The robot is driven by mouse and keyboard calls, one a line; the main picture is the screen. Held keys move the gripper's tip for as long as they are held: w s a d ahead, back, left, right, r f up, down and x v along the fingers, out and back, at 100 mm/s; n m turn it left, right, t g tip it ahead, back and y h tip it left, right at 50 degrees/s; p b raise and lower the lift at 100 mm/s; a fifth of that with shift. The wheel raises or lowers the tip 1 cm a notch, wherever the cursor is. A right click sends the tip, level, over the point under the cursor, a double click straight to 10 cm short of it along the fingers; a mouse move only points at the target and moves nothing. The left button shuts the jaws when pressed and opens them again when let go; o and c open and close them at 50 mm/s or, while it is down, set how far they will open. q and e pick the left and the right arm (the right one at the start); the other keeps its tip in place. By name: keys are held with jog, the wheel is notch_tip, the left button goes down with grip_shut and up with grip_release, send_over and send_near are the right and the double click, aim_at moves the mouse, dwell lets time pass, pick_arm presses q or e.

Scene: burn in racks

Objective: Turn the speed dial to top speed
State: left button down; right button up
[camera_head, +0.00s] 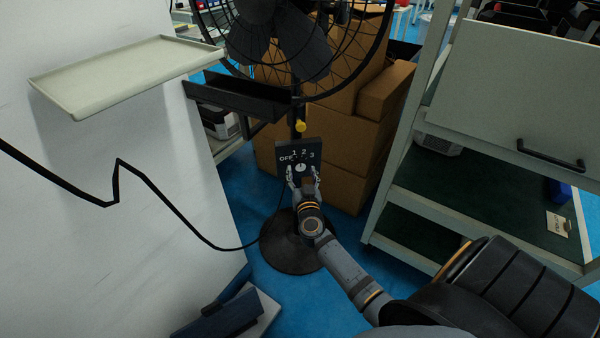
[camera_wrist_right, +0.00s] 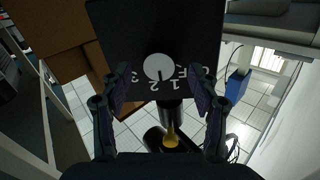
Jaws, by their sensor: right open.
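The speed dial (camera_head: 300,167) is a small white round knob on the black control box (camera_head: 314,147) of the standing fan (camera_head: 290,35). The box is marked OFF, 1, 2 and 3. In the right wrist view the dial (camera_wrist_right: 158,67) appears upside down, its dark pointer line aimed roughly between 1 and 2. My right gripper (camera_head: 303,173) is open in front of the box, one finger on each side of the dial. Clear gaps show between fingers and dial in the wrist view. My left gripper is not in view.
Stacked cardboard boxes (camera_head: 345,150) stand behind the fan. A metal rack (camera_head: 405,165) stands at the right. A white wall panel with a pale tray (camera_head: 125,75) is at the left. A black cable (camera_head: 180,213) runs to the fan's round base (camera_head: 285,250).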

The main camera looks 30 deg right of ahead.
jog(key=shift+x, duration=0.9)
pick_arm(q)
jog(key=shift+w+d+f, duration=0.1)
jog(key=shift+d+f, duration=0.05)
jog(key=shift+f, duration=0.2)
